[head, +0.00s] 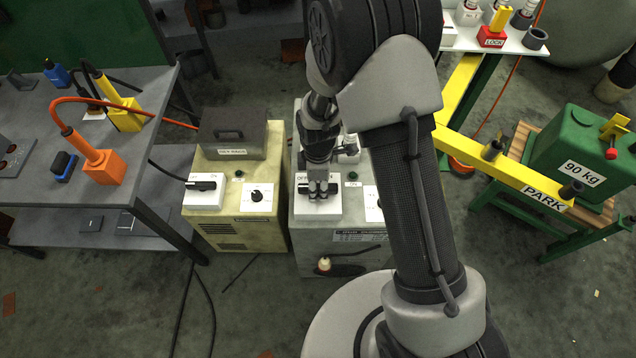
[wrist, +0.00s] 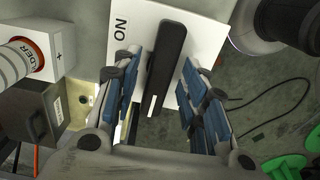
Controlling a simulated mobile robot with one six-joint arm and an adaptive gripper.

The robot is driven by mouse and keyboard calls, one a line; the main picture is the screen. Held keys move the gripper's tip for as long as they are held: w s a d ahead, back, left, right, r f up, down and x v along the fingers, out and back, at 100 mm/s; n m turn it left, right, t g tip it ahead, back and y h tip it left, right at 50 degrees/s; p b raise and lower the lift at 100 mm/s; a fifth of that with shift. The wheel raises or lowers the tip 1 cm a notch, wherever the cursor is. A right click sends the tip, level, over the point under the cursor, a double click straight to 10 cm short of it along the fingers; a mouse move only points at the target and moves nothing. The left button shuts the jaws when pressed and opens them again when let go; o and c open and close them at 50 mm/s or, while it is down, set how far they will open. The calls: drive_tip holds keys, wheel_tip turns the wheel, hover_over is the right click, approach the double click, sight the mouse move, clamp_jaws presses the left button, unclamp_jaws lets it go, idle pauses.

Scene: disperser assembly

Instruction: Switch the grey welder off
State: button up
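The grey welder (head: 342,236) stands on the floor in the middle of the head view, left of my arm. Its white switch plate (head: 318,208) is on top, with an OFF label visible at its left. My gripper (head: 320,188) is right over this plate and hides much of the switch. In the wrist view, the black switch handle (wrist: 167,55) lies on the white plate (wrist: 203,32), near an ON label. My gripper (wrist: 158,82) is open, with one finger on each side of the handle and visible gaps between.
A beige welder (head: 240,215) with a similar switch stands close on the left. A workbench (head: 120,195) with orange and yellow tools is further left. A yellow beam (head: 520,185) marked PARK and a green 90 kg weight (head: 580,150) are on the right.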

wheel_tip(320, 180, up, 12)
idle(0.7)
idle(0.4)
wheel_tip(320, 180, up, 10)
drive_tip(key=m+t, duration=0.1)
drive_tip(key=m, duration=0.3)
hover_over(318, 186)
drive_tip(key=s+d, duration=0.2)
drive_tip(key=d, duration=0.2)
drive_tip(key=s+d+r+m+t, duration=0.1)
drive_tip(key=s+d+r+m, duration=0.3)
drive_tip(key=s+r+m, duration=0.2)
drive_tip(key=s+d+r+m+t, duration=0.2)
drive_tip(key=s+d+r+m, duration=0.2)
drive_tip(key=s, duration=0.7)
drive_tip(key=shift+s+d+r+m+t, duration=0.3)
drive_tip(key=shift+r+m, duration=0.75)
drive_tip(key=shift+m, duration=0.85)
drive_tip(key=shift+a, duration=0.1)
drive_tip(key=shift+c, duration=0.2)
